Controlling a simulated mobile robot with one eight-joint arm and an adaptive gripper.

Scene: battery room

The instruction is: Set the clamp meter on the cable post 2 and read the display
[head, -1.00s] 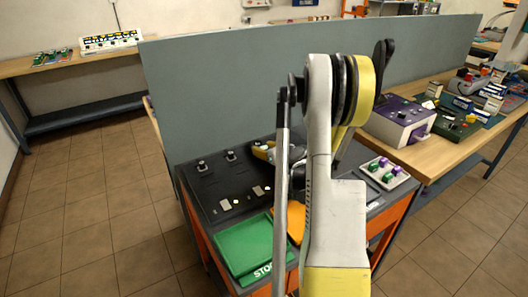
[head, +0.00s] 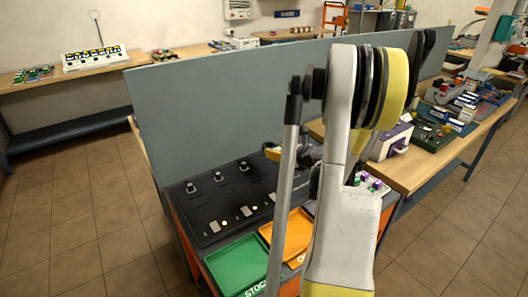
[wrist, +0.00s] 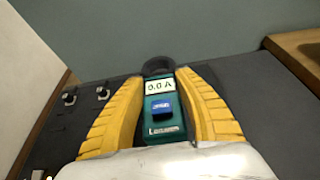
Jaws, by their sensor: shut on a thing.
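My gripper (wrist: 160,84) has its yellow fingers shut on the clamp meter (wrist: 163,110), a teal body with a blue button and a dark clamp head at its far end. Its display (wrist: 160,86) reads 0.0 A. In the head view my arm hides the meter; only a yellow bit of my gripper (head: 271,152) shows. Cable posts stand on the black panel (head: 205,208): a left one (head: 190,187), a middle one (head: 217,176) and a right one (head: 243,166). Their numbers are not legible. Two posts show left of the meter in the wrist view, apart from it.
A grey partition (head: 220,110) rises behind the panel. A green tray (head: 235,263) and an orange tray (head: 290,236) lie in front of it. A purple-and-white device (head: 392,142) stands on the wooden table to the right. Floor is free at left.

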